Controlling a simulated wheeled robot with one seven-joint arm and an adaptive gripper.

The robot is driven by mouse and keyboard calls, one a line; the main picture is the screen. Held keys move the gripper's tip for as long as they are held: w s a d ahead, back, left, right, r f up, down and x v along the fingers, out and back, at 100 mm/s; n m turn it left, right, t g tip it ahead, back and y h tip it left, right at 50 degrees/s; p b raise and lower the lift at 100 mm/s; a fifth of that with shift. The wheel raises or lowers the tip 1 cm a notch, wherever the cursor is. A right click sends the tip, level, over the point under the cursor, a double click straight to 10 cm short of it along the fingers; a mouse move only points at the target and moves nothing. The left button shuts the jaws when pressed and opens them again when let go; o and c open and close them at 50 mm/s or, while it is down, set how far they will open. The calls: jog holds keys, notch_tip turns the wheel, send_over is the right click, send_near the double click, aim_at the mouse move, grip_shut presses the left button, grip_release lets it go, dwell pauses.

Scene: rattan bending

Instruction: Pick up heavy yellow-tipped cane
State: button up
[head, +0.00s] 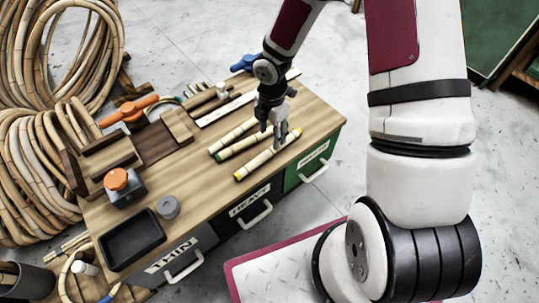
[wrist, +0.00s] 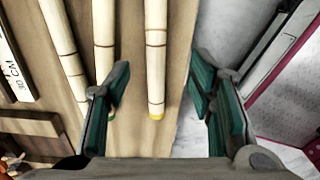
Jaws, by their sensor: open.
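The yellow-tipped cane (head: 262,160) lies on the wooden bench top near its front right edge, pale with darker joints. In the wrist view the cane (wrist: 156,62) runs upward between the fingers, its yellow end nearest the palm. My gripper (head: 281,136) is over the right part of this cane; it also shows in the wrist view (wrist: 161,82), open, one finger on each side of the cane. I cannot tell whether the fingers touch it. A green-tipped cane (wrist: 104,45) lies parallel, just left of the left finger.
A third cane (wrist: 62,45) lies beyond the green-tipped one. The bench (head: 310,115) has labelled drawers in front, including THIN and HEAVY. A black tray (head: 132,240), orange-topped pot (head: 117,185) and wooden blocks stand to the left. Large cane coils (head: 38,165) are farther left.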

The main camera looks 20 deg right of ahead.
aim_at(270, 150)
notch_tip(270, 150, down, 4)
jog(key=shift+b, duration=0.75)
jog(key=shift+w+a+f+b, duration=0.15)
jog(key=shift+f+b, duration=0.7)
jog(key=shift+f, duration=0.55)
jog(key=shift+w+f+b, duration=0.15)
jog(key=shift+f+b, duration=0.7)
jog(key=shift+f, duration=0.5)
grip_shut()
